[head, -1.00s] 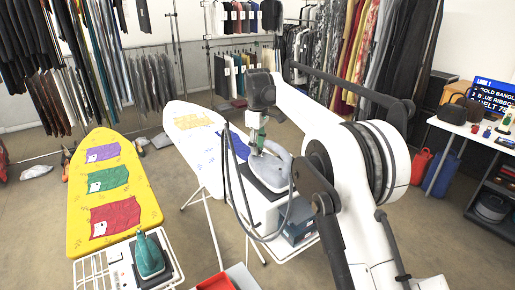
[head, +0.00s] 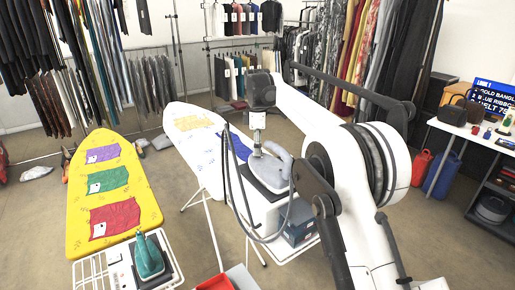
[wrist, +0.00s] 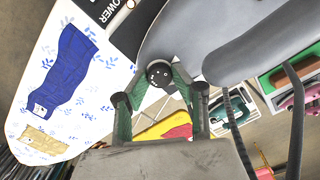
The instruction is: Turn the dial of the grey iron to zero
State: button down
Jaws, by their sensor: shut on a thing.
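The grey iron (head: 272,172) rests on the white stand beside the white ironing board, in the middle of the head view. It fills the upper part of the wrist view as a large grey body (wrist: 210,28). Its small black dial (wrist: 159,74) faces my wrist camera; I cannot read its setting. My gripper (wrist: 163,80) points down at the iron from above, with its green-sided fingers closed in on the dial. In the head view my gripper (head: 257,150) reaches the iron's top, and the dial is hidden there.
A teal iron (head: 149,258) stands on the yellow board's rack (head: 90,270) at the front left. The white board (head: 180,115) holds blue and yellow cloths. A dark cable loops beside my gripper. A grey box (head: 300,228) sits on the shelf under the iron.

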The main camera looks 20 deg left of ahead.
jog(key=c, duration=1.4)
grip_release()
jog(key=shift+c, duration=0.2)
notch_tip(320, 180, up, 12)
jog(key=shift+d, duration=0.1)
